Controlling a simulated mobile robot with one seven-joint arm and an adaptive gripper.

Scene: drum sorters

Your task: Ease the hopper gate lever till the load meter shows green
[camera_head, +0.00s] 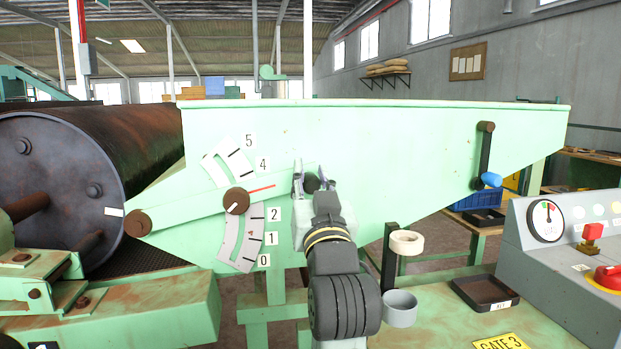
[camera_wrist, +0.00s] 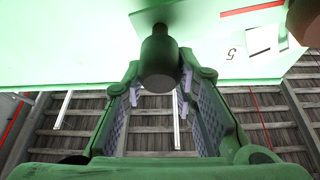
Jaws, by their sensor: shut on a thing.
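The hopper gate lever (camera_head: 185,211) is a long pale green bar, sloping up to the right across the hopper face from a rusty pivot cap. Its dark knob (camera_head: 312,184) sits between the fingers of my gripper (camera_head: 312,178), which is shut on it. In the wrist view, the dark knob (camera_wrist: 160,62) shows between both fingers. A red pointer (camera_head: 262,188) points between marks 2 and 4 on the numbered scale (camera_head: 252,238). The load meter (camera_head: 545,220) is a round dial on the right console, with green and red at the top. Its needle stands near upright; its exact colour zone is too small to tell.
A large rusty drum (camera_head: 60,190) stands at left. A second crank with a blue handle (camera_head: 491,180) hangs on the hopper's right. The console (camera_head: 575,265) carries a red button (camera_head: 609,277). A black tray (camera_head: 485,292) lies on the green bench below.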

